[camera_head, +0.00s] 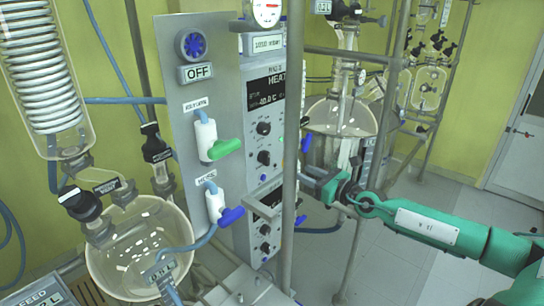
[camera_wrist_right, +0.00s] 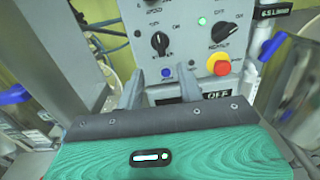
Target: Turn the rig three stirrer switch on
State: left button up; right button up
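In the right wrist view a grey control panel (camera_wrist_right: 190,60) faces my right gripper (camera_wrist_right: 160,90). It carries a black rotary knob (camera_wrist_right: 160,42) on the left, with ON lettered at its upper right; the small label below it is blurred. My right gripper's fingers are apart with nothing between them, just below this knob and near a blue button (camera_wrist_right: 166,72). I cannot tell whether they touch the panel. In the head view my right gripper (camera_head: 312,182) reaches in from the right, beside a vertical pole. My left gripper is not in view.
A second black knob (camera_wrist_right: 222,30), a green light (camera_wrist_right: 202,21) and a red stop button on yellow (camera_wrist_right: 218,64) are on the same panel. In the head view a metal pole (camera_head: 290,120), a heater panel (camera_head: 265,120) and glass vessels (camera_head: 138,245) crowd the left.

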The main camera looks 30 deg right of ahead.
jog(key=p, duration=0.3)
send_near(269, 156)
jog(key=x, duration=0.6)
jog(key=shift+w, duration=0.1)
jog(key=shift+x, duration=1.25)
grip_shut()
